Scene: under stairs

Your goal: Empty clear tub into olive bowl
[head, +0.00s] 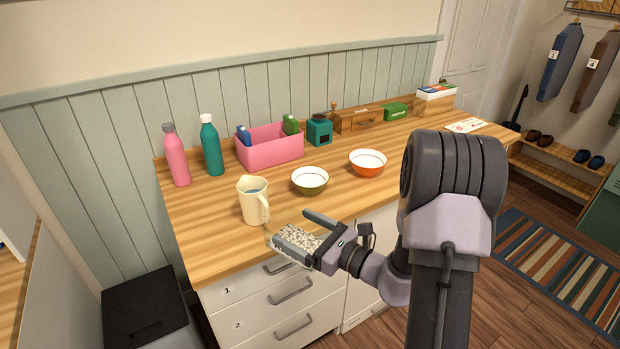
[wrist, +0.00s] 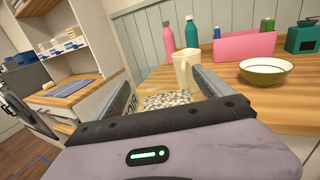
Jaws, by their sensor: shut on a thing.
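My gripper (head: 303,238) is shut on the clear tub (head: 282,240), which holds pale, speckled, grainy contents. The tub is at the counter's front edge, in front of the cream jug; it looks roughly level. In the wrist view the grainy contents (wrist: 168,99) show between my two fingers, and the tub's lower part is hidden by my gripper. The olive bowl (head: 310,188), white inside, stands upright on the counter behind my gripper and looks empty. It also shows at the right of the wrist view (wrist: 266,78), apart from the tub.
A cream jug (head: 252,207) stands left of the olive bowl, close to the tub. An orange bowl (head: 368,168) stands to its right. Behind are a pink bin (head: 270,152), a teal bottle (head: 211,150) and a pink bottle (head: 176,160). Bare counter lies around the olive bowl.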

